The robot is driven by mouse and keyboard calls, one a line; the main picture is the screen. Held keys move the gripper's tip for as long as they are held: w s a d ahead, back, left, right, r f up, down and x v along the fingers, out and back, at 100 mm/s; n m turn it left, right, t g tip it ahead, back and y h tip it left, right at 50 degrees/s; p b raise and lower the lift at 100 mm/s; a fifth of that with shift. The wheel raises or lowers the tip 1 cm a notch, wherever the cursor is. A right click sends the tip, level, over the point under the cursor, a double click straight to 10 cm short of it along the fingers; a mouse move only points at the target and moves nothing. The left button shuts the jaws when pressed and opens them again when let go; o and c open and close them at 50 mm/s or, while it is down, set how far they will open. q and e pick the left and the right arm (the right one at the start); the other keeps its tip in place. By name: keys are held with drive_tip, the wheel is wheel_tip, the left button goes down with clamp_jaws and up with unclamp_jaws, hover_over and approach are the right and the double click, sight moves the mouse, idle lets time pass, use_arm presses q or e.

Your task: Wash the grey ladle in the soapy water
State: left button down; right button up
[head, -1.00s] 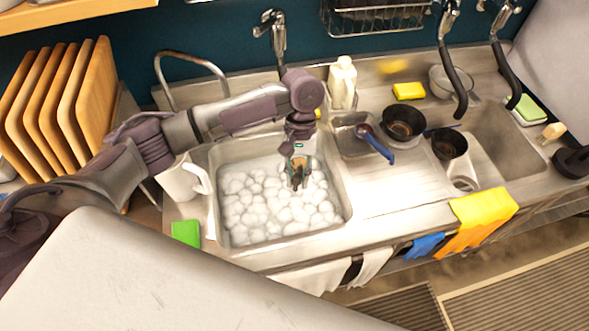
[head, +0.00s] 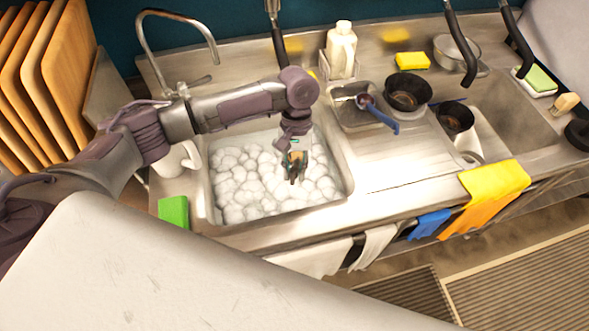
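The soapy water (head: 250,175) is a sink basin full of white foam, left of the middle in the head view. My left gripper (head: 294,178) points down over the right part of the foam. Its fingers are small and dark, and I cannot tell how wide they stand or whether they hold anything. A ladle-like utensil with a blue handle (head: 384,119) and a purplish head leans in a small metal tray (head: 350,122) right of the basin. I cannot make out a clearly grey ladle. My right gripper is not in view.
A white jug (head: 168,163) and a green sponge (head: 174,211) stand left of the basin. A soap bottle (head: 341,50) is behind the tray. Dark pans (head: 407,92) and a yellow sponge (head: 412,61) are to the right. The drainboard (head: 400,165) has free room.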

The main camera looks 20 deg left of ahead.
use_arm(q)
drive_tip(key=shift+f+b, duration=0.45)
drive_tip(key=shift+f, duration=0.6)
wheel_tip(320, 180, down, 9)
drive_tip(key=b, duration=0.2)
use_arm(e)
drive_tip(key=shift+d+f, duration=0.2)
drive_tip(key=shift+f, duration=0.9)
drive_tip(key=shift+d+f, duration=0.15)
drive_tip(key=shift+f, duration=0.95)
use_arm(q)
drive_tip(key=shift+d, duration=0.1)
